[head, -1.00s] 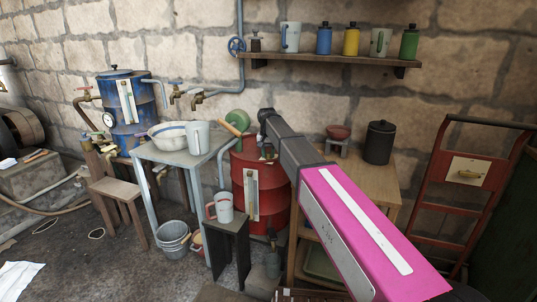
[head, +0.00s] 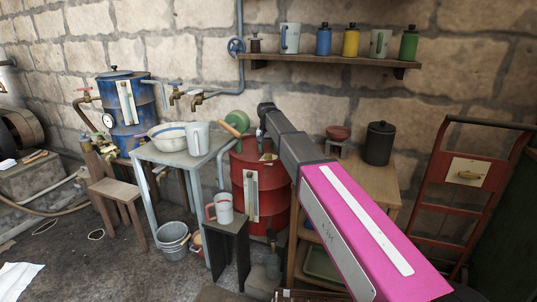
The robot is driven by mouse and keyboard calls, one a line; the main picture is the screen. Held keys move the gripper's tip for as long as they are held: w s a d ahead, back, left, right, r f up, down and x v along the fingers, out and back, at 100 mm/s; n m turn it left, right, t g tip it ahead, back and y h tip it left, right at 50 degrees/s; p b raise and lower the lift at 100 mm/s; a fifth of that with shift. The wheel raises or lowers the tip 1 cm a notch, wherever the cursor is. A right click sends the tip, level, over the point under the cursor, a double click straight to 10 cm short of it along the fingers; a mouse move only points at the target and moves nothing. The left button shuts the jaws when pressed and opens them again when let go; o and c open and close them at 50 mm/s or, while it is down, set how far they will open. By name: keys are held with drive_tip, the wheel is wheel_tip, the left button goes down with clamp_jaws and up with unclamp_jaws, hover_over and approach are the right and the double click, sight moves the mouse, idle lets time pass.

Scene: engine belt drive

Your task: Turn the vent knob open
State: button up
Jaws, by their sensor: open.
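My gripper (head: 263,112) is at the dark far end of my arm, above the top of the red drum (head: 275,190). It is open and looks empty, though its fingers are small and partly hidden by the arm. The drum has an upright pale gauge strip on its front. Small fittings and a pale tag (head: 268,157) show on its lid, just below my gripper. I cannot clearly make out the vent knob; part of the lid is hidden behind my arm. A blue handwheel (head: 237,46) sits on the wall pipe, apart from the gripper.
A green round piece with a wooden handle (head: 230,129) is close left of my gripper. A grey table (head: 172,157) holds a basin and jug. A shelf (head: 325,61) with cups and canisters is above. A wooden table (head: 375,185) and a red hand truck (head: 440,170) stand right.

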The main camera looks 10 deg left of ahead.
sight(268, 154)
wheel_tip(268, 154, up, 8)
idle(0.4)
